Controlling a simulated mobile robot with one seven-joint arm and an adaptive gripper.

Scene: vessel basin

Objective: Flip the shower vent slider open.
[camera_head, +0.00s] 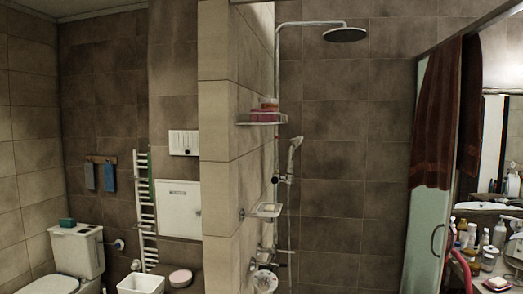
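I cannot make out a part that is clearly a shower vent slider. The shower stands in the middle, with a round dark shower head (345,34) on a pipe, a hand shower (294,154) on a vertical rail, and a mixer or valve (266,256) low on the wall, too small to read. A white plate with slots (183,142) sits on the wall left of the partition, above a closed white wall panel (179,208); I cannot tell if the plate is a vent. My gripper is not in view.
A tiled partition (216,150) stands left of the shower. Small shelves (262,123) hold items. A glass door (428,240) with a brown towel (437,120) stands right, before a cluttered washbasin counter. A toilet (78,250) and white ladder radiator (144,215) are left.

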